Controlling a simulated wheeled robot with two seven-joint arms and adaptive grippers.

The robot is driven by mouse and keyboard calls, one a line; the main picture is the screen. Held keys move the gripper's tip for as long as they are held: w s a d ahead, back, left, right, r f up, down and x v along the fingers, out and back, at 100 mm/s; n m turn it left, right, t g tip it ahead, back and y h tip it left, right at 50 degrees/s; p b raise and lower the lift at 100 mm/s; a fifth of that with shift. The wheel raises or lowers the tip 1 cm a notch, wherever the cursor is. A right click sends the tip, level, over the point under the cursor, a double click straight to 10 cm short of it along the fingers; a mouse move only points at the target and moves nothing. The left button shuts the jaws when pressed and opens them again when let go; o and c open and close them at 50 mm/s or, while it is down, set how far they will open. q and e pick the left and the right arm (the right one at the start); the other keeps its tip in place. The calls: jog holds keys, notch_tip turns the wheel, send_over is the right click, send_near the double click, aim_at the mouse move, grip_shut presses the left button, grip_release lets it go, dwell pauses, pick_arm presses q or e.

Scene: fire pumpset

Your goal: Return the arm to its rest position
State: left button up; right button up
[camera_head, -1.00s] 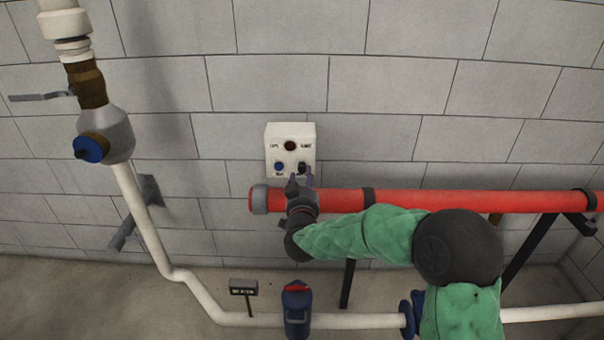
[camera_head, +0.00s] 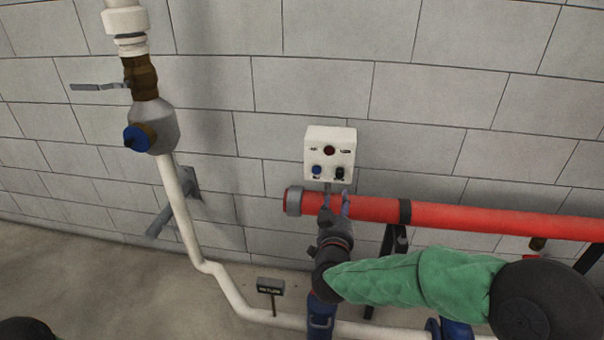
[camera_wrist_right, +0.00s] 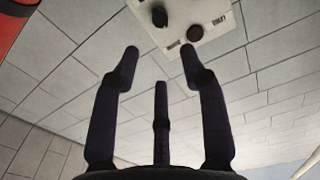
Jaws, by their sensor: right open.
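My right arm, in a green sleeve, reaches in from the right in the head view. My right gripper (camera_head: 336,206) is open and empty, just below the white control box (camera_head: 345,138) and in front of the left end of the red pipe (camera_head: 460,215). The box carries a dark red button (camera_head: 329,150), a blue button (camera_head: 316,169) and a black switch (camera_head: 340,172). In the right wrist view, the spread fingers of the right gripper (camera_wrist_right: 157,65) point toward the box (camera_wrist_right: 180,20), with a gap between. My left gripper is not in view.
A white pipe (camera_head: 183,225) with a brown valve (camera_head: 142,78) and a grey fitting with a blue cap (camera_head: 137,138) stands at left. A small black sign (camera_head: 270,286) stands near the floor. The block wall around the box is bare.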

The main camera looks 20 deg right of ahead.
jog(key=s+a+f+n+g+y, duration=0.15)
jog(key=a+f+g+y, duration=0.35)
jog(key=f, duration=0.9)
jog(key=a+f+n+g+y, duration=0.15)
jog(key=a+f+y, duration=0.4)
jog(key=f, duration=0.95)
jog(key=s+a+f+g+y, duration=0.1)
jog(key=s+a+f+g, duration=0.1)
jog(key=s+a+f, duration=0.2)
jog(key=s+a+f+g+p, duration=0.1)
jog(key=s+a+f+g, duration=0.2)
jog(key=s+f, duration=0.4)
jog(key=s+a+f+n+g+y, duration=0.1)
jog(key=s+a+f+g, duration=0.2)
jog(key=s, duration=0.8)
notch_tip(320, 180, down, 3)
jog(key=shift+a+f+y+p, duration=0.1)
jog(key=shift+a+y+p, duration=0.25)
jog(key=shift+a, duration=0.75)
jog(key=shift+g, duration=0.25)
jog(key=shift+c, duration=0.5)
jog(key=shift+w+a, duration=0.1)
jog(key=shift+a, duration=0.05)
